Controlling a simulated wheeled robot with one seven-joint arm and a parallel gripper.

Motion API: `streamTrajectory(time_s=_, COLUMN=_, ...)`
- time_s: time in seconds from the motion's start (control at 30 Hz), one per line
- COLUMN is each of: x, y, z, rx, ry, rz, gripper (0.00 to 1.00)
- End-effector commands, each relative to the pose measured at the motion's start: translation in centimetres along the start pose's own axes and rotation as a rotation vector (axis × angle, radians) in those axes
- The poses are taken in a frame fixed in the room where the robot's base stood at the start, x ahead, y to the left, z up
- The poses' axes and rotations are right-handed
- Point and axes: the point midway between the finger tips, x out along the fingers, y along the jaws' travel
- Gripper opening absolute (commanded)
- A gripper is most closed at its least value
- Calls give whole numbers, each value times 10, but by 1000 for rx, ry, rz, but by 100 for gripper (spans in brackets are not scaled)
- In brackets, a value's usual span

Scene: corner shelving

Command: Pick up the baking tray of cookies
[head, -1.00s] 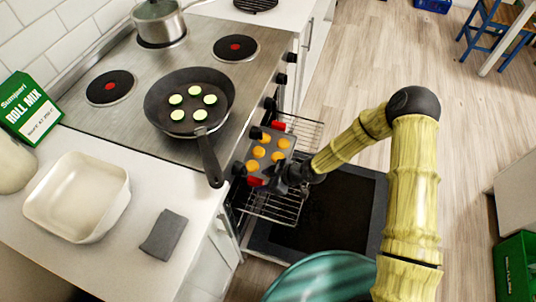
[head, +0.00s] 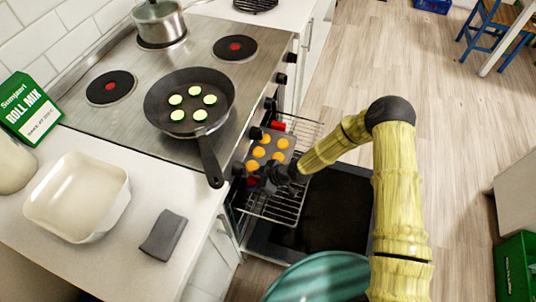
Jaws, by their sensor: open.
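The grey baking tray (head: 273,140) of round orange-yellow cookies (head: 265,152) rests on the wire rack (head: 285,206) of the open oven. Part of the tray lies under the stove front and its near edge is partly hidden by my gripper. My gripper (head: 262,179) is dark and open, at the near end of the tray. A red part shows beside its fingers. I cannot tell whether the fingers touch the tray's edge.
The oven door (head: 325,215) hangs open below my arm. A frying pan (head: 189,102) with green slices stands on the stove, its handle (head: 210,160) reaching past the front edge. A white dish (head: 78,200) and a grey cloth (head: 163,235) lie on the counter. A teal round object (head: 320,278) is at the bottom.

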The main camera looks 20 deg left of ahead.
Motion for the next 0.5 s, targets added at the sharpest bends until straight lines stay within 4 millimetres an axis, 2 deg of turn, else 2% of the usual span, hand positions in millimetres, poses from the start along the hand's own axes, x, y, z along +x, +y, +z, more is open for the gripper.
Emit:
streamTrajectory(time_s=0.2, x=0, y=0, z=0, rx=0, ry=0, rz=0, gripper=52)
streamTrajectory(time_s=0.27, x=0, y=0, z=0, rx=0, ry=0, rz=0, gripper=42)
streamTrajectory(time_s=0.47, x=0, y=0, z=0, rx=0, ry=0, rz=0, gripper=3)
streamTrajectory(time_s=0.5, x=0, y=0, z=0, rx=0, ry=0, rz=0, gripper=0)
